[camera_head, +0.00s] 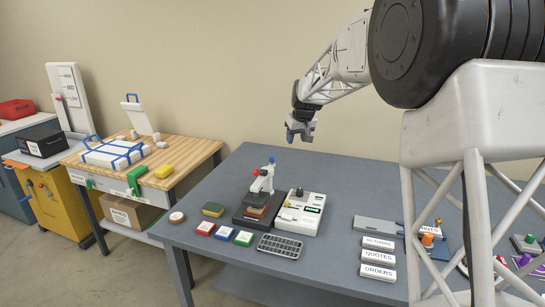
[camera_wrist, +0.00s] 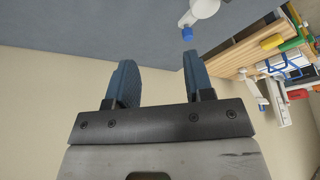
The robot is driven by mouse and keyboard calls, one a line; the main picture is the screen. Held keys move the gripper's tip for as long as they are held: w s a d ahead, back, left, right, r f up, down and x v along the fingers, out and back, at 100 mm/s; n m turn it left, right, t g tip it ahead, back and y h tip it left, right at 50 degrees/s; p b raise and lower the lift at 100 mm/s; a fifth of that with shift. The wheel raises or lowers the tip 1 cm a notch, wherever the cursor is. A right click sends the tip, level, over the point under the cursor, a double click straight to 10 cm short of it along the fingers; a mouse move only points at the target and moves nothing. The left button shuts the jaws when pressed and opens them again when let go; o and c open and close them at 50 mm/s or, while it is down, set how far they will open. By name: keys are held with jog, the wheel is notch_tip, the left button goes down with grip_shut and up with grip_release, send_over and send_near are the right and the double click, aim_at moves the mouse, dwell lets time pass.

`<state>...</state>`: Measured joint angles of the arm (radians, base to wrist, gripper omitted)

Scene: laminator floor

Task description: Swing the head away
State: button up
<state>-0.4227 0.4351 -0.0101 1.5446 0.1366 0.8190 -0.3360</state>
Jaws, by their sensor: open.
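A small press with a white swing head (camera_head: 262,180) stands on the grey table. Its head carries a red knob (camera_head: 255,172) and a blue knob (camera_head: 271,160) on top. The head is over a brown block on a dark base (camera_head: 251,214). My gripper (camera_head: 299,137) is open and empty, in the air above and behind the press, apart from it. In the wrist view, my two blue fingers (camera_wrist: 160,75) are spread with nothing between them. A white part with a blue tip (camera_wrist: 187,34), probably the press head, shows beyond the right finger.
A white boxy device (camera_head: 301,213) stands close to the right of the press. Label blocks (camera_head: 378,257) lie to the right. The table's back is clear.

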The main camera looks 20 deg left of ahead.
jog(key=n, duration=0.1)
send_near(272, 157)
jog(key=shift+w+f+y, duration=0.3)
jog(key=shift+w+f, duration=0.15)
jog(key=shift+f, duration=0.25)
jog(key=shift+f, duration=0.15)
jog(key=shift+x, duration=3.8)
jog(key=shift+c, duration=0.3)
grip_shut()
